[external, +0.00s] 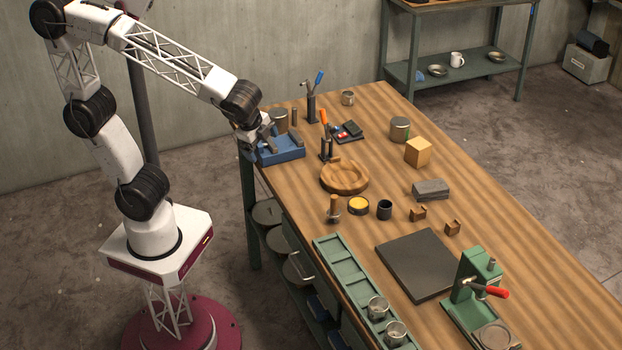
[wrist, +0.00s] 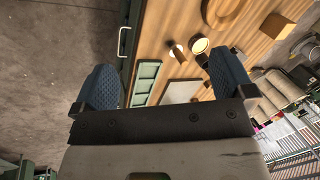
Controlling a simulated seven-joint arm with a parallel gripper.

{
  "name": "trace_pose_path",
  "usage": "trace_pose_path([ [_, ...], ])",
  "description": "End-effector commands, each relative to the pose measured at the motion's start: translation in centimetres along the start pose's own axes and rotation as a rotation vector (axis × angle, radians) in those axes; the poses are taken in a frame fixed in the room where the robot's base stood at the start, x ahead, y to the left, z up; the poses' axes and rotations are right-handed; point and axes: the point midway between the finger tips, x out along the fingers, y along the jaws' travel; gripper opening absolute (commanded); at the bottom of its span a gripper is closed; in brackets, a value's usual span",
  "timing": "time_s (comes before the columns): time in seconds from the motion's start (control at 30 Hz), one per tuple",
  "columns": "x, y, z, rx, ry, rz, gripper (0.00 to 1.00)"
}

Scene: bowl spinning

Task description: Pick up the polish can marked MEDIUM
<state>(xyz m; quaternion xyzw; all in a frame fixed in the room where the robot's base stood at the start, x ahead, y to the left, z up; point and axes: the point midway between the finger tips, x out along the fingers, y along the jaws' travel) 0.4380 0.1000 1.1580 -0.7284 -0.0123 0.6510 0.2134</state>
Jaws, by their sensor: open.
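No marking MEDIUM is readable on any can, so I cannot tell which can bears it. A tin with a yellow top (external: 358,206) sits mid-bench; a round tin with a pale top (wrist: 200,46) shows in the wrist view, between the fingers and beyond them. A grey-green can (external: 399,129) stands near the far edge. Another can (external: 279,118) stands at the back left, partly behind my arm. My gripper (external: 268,137) is open and empty, above or beside the blue tray (external: 281,149) at the bench's left end. Its two blue fingers (wrist: 163,82) are apart in the wrist view.
Upright tools (external: 312,105) stand near the gripper. A wooden bowl (external: 345,177), dark cup (external: 384,209), wooden block (external: 418,152) and grey block (external: 431,189) stand mid-bench. A green tray (external: 350,278), dark plate (external: 418,264) and green press (external: 478,300) occupy the front.

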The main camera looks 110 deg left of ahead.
Motion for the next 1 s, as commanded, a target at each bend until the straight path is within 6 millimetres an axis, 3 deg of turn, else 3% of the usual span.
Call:
trace_pose_path([
  [0.57,7.1,-15.7,-7.6,0.361,-0.209,-0.229,1.00],
  [1.0,14.9,-27.8,-11.3,0.661,-0.400,-0.342,1.00],
])
